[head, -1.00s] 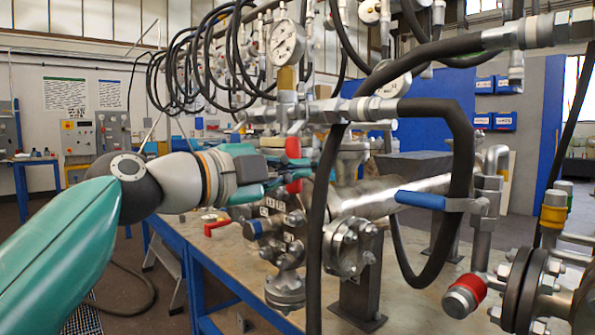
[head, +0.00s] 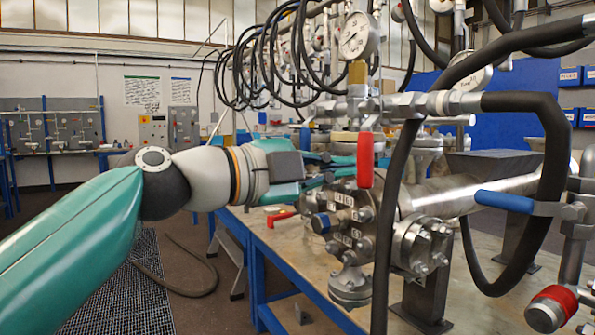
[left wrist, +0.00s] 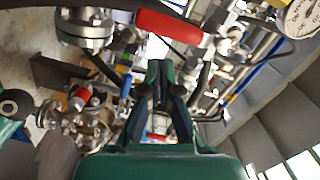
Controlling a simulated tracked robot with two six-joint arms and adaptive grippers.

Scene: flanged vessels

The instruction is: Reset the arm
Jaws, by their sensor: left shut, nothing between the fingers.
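My left arm comes in from the left of the head view with a teal and grey shell. My left gripper (head: 345,167) is shut and empty at the end of it. Its tips are close to an upright red valve handle (head: 365,160) in the picture; I cannot tell whether they touch it. In the left wrist view the dark fingers (left wrist: 160,85) lie together above the teal gripper body, and a red handle (left wrist: 168,26) lies beyond the tips. My right gripper is not in view.
Flanged steel pipework (head: 420,245) stands on a bench (head: 285,265) with blue legs. A black hose (head: 392,220) hangs in front of it. A blue lever (head: 503,201) and a pressure gauge (head: 358,36) are nearby. Open floor lies left of the bench.

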